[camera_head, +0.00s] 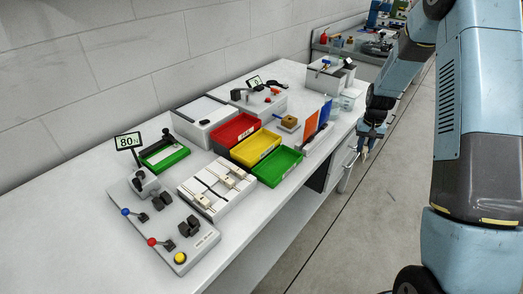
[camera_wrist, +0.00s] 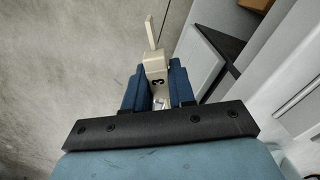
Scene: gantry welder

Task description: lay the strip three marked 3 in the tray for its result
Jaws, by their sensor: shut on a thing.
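My gripper (camera_wrist: 158,92) is shut on a cream strip (camera_wrist: 156,68) marked 3. The strip sticks out beyond the fingers, with a thin pale end. In the head view my gripper (camera_head: 365,148) hangs over the floor just off the bench's right edge, apart from the trays. A red tray (camera_head: 222,143), a yellow tray (camera_head: 255,147) and a green tray (camera_head: 278,168) stand side by side on the bench. They look empty; their labels are too small to read.
A white fixture (camera_head: 212,208) holding pale strips stands left of the green tray. A grey lever panel (camera_head: 192,243) and an 80N display (camera_head: 128,141) are at the near left. Orange and blue upright panels (camera_head: 310,127) stand near the bench edge. Bare bench (camera_head: 60,240) lies at the left.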

